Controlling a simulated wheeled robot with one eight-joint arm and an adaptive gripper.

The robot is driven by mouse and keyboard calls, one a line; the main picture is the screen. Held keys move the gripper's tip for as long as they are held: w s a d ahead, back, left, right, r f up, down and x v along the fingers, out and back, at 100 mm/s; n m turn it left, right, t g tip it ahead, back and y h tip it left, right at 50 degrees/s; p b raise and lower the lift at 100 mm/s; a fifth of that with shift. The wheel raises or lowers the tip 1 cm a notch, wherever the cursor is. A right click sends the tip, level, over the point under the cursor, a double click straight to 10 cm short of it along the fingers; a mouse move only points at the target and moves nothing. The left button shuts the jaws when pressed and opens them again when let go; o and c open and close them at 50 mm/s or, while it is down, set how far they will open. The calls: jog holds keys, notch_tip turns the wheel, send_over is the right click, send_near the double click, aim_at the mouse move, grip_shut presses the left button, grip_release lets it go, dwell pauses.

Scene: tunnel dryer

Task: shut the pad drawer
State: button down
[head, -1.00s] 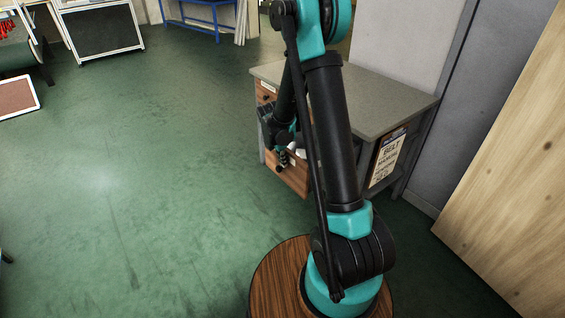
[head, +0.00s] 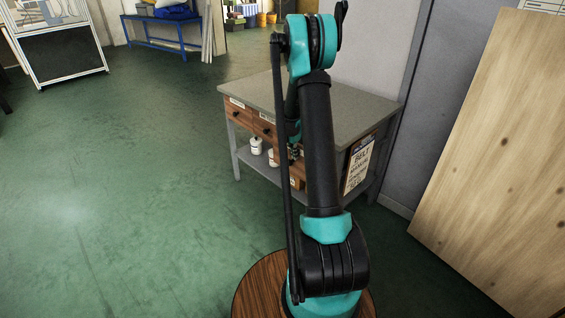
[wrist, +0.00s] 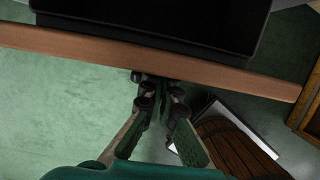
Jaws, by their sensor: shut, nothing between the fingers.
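The grey bench (head: 330,100) has wooden drawer fronts under its top. The left drawer (head: 238,112) looks flush. The drawer front to its right (head: 262,128) is partly hidden by my arm; it looks near flush, but I cannot tell whether it is fully in. The labels are too small to read, so I cannot tell which is the pad drawer. In the wrist view a wooden drawer front edge (wrist: 90,47) crosses the picture, with a black surface behind it. My gripper (wrist: 160,88) is shut and empty, its tips close to that front. It is mostly hidden in the head view (head: 293,153).
White jars (head: 256,146) stand on the bench's lower shelf, with a small brown box (head: 297,182). A sign (head: 358,166) hangs on the bench side. A plywood panel (head: 500,150) stands at the right.

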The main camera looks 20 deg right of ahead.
jog(key=w+d, duration=0.3)
jog(key=d, duration=0.2)
jog(key=shift+d, duration=0.2)
jog(key=shift+a, duration=0.1)
